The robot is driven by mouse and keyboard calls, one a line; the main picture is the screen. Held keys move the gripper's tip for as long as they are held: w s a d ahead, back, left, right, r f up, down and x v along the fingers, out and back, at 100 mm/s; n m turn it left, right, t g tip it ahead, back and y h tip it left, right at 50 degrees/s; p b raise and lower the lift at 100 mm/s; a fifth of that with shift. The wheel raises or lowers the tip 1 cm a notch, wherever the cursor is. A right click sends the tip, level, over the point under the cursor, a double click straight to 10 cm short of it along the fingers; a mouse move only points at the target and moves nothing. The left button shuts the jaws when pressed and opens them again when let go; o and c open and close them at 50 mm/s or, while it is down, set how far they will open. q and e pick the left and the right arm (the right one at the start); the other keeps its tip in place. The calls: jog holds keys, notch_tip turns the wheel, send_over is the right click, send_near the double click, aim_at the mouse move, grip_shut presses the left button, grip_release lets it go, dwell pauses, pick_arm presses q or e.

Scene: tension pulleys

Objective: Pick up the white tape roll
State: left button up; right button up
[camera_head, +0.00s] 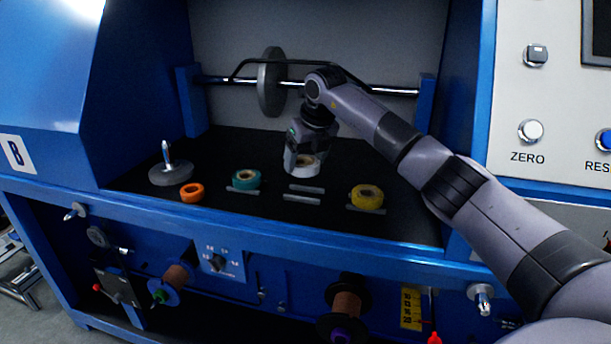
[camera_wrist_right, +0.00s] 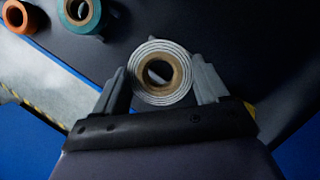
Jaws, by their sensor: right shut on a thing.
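The white tape roll (camera_wrist_right: 160,72) has a brown core and sits between the two fingers of my right gripper (camera_wrist_right: 160,80) in the right wrist view. The fingers touch it on both sides. In the head view my right gripper (camera_head: 303,165) points down over the black shelf at the middle, and the white tape roll (camera_head: 306,161) shows partly behind its fingers. I cannot tell whether the roll is clear of the shelf. My left gripper is not in view.
On the black shelf (camera_head: 330,225) are an orange roll (camera_head: 192,192), a teal roll (camera_head: 246,179), a yellow roll (camera_head: 366,196) and flat grey bars (camera_head: 302,198). A grey disc with a spindle (camera_head: 171,174) stands left. A rod with a grey wheel (camera_head: 271,82) crosses behind.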

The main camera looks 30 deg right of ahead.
notch_tip(320, 180, up, 14)
jog(key=p, duration=0.1)
jog(key=shift+p, duration=0.3)
